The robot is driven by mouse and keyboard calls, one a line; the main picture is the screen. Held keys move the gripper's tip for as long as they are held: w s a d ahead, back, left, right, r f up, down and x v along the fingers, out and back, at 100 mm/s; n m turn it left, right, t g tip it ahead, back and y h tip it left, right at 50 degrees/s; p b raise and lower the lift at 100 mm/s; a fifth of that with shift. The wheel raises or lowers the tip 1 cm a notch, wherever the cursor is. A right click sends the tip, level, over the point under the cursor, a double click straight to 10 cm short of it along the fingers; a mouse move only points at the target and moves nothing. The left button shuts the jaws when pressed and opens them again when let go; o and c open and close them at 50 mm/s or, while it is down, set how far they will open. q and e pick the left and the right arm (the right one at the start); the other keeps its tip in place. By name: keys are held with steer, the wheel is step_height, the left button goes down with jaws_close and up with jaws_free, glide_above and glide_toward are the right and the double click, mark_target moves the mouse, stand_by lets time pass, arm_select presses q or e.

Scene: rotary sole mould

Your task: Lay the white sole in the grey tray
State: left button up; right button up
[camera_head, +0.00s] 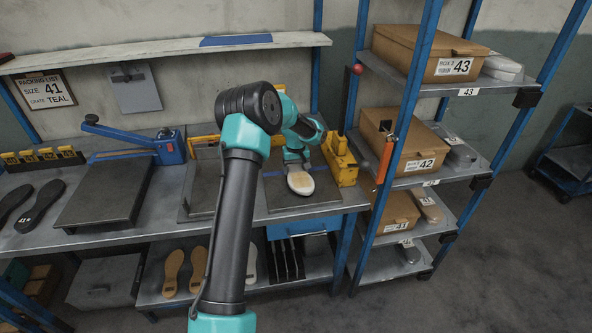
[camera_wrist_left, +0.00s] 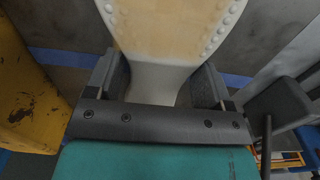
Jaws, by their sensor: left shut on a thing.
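The white sole (camera_head: 300,181) has a tan upper face and a white rim. My left gripper (camera_head: 297,160) is shut on its near end in the wrist view, with a finger on each side of the sole (camera_wrist_left: 165,45). The sole is over a flat grey tray-like plate (camera_head: 328,195) on the bench; I cannot tell whether it touches. The grey surface also shows under the sole in the wrist view (camera_wrist_left: 268,40), with a blue stripe across it. My right gripper is not in view.
A yellow block (camera_head: 340,160) stands close to the right of the sole. Another grey slab (camera_head: 105,195) and dark soles (camera_head: 40,205) lie to the left. A shelf rack with boxes (camera_head: 405,140) stands at the right. Soles (camera_head: 173,272) lie on the lower shelf.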

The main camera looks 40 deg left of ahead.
mark_target(296, 169)
arm_select(q)
steer(key=shift+f, duration=0.35)
steer(key=o, duration=1.1)
steer(key=shift+f, duration=0.15)
step_height(296, 169, up, 12)
steer(key=shift+r, duration=0.2)
